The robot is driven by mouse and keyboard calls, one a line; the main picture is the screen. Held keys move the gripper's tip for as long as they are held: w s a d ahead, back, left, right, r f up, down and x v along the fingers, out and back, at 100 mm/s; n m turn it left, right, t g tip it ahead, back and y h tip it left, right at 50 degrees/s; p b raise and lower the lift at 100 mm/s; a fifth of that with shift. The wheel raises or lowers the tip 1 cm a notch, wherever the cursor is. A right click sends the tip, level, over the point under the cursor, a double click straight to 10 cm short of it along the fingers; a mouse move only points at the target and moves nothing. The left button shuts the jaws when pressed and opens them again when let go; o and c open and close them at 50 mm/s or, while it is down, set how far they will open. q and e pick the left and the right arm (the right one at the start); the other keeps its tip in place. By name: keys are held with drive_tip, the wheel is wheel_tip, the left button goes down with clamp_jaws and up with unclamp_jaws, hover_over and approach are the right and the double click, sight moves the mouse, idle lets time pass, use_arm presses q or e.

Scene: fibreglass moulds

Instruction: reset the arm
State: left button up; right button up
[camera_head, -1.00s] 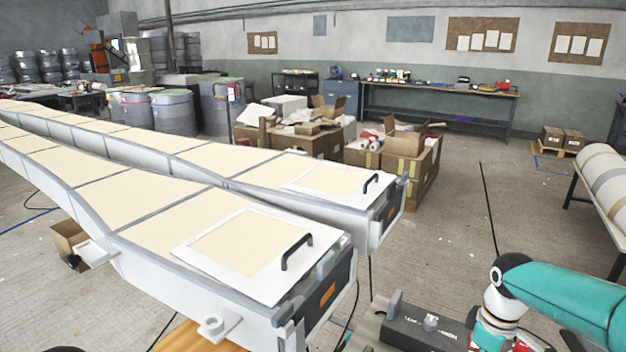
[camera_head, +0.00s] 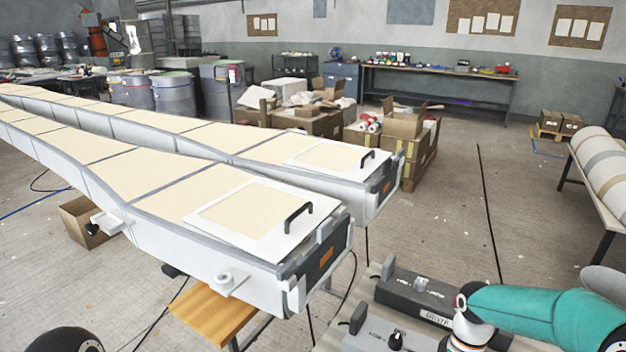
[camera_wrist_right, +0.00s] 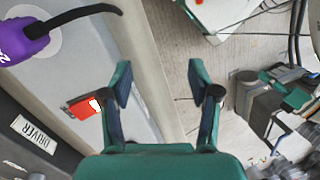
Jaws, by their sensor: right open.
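My right arm (camera_head: 540,308), teal with white joints, reaches in from the lower right in the head view. Its gripper cannot be made out there. In the right wrist view my right gripper (camera_wrist_right: 160,85) is open, its two teal fingers wide apart with nothing between them. It is over the edge of a light grey surface (camera_wrist_right: 158,95), with floor below to the right. My left gripper is in neither view.
Two long moulds (camera_head: 160,190) with cream panels and black handles fill the left. The wrist view shows a purple tool (camera_wrist_right: 25,42) and a red item (camera_wrist_right: 84,107). Floor is clear mid-right.

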drive_tip(key=s+a+f+m+t+y, duration=0.3)
drive_tip(key=s+a+f+m, duration=0.7)
drive_tip(key=s+a+f, duration=0.5)
wheel_tip(320, 180, down, 3)
drive_tip(key=shift+s+a+f+m, duration=0.1)
drive_tip(key=shift+s+a+m, duration=0.15)
drive_tip(key=shift+s+m, duration=0.05)
